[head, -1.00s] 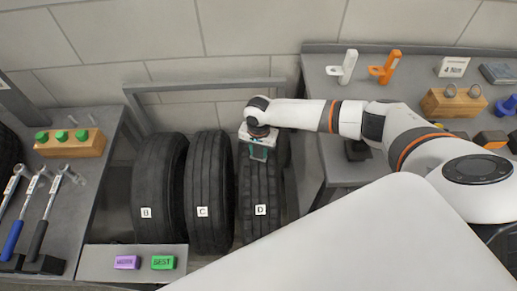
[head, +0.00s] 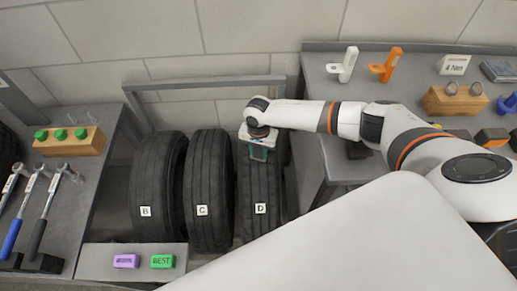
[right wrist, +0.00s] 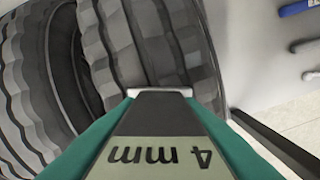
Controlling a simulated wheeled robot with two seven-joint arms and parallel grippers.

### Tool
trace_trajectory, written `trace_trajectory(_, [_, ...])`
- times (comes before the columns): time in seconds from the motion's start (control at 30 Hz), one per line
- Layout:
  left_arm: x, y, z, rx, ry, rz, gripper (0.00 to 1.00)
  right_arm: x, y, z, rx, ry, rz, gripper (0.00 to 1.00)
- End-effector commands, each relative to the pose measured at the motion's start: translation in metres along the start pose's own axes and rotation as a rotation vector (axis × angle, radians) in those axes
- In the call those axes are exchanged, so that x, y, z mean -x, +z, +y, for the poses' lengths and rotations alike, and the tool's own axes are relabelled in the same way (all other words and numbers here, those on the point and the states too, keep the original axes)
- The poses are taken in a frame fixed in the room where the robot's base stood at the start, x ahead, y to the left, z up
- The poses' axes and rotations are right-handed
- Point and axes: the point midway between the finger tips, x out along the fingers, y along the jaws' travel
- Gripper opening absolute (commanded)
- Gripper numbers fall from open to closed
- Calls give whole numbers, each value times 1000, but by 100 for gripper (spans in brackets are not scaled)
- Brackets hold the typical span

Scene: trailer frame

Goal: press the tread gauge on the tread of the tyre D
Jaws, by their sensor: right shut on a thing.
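Tyre D (head: 261,190) stands upright in the rack, with a white D label on its tread. My right gripper (head: 258,146) is over the upper part of this tyre. It is shut on the teal tread gauge (head: 259,154). In the right wrist view the gauge (right wrist: 160,130) shows its display, reading "4 mm" upside down. Its pale end bar lies against the tyre's tread blocks (right wrist: 150,50), seemingly touching them. The gripper's fingers are mostly hidden. My left gripper is not in view.
Tyre C (head: 209,180) and tyre B (head: 158,180) stand left of tyre D. A front ledge (head: 205,258) holds a purple block (head: 126,261) and a green BEST block (head: 163,261). Benches flank the rack; the left one holds wrenches (head: 35,215).

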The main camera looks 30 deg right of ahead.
Motion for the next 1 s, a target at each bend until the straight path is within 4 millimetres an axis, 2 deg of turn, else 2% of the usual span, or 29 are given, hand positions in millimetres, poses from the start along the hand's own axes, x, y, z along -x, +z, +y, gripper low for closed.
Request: trace_trajectory(1.0, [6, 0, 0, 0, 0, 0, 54, -1, -1, 0, 1, 0, 0, 6])
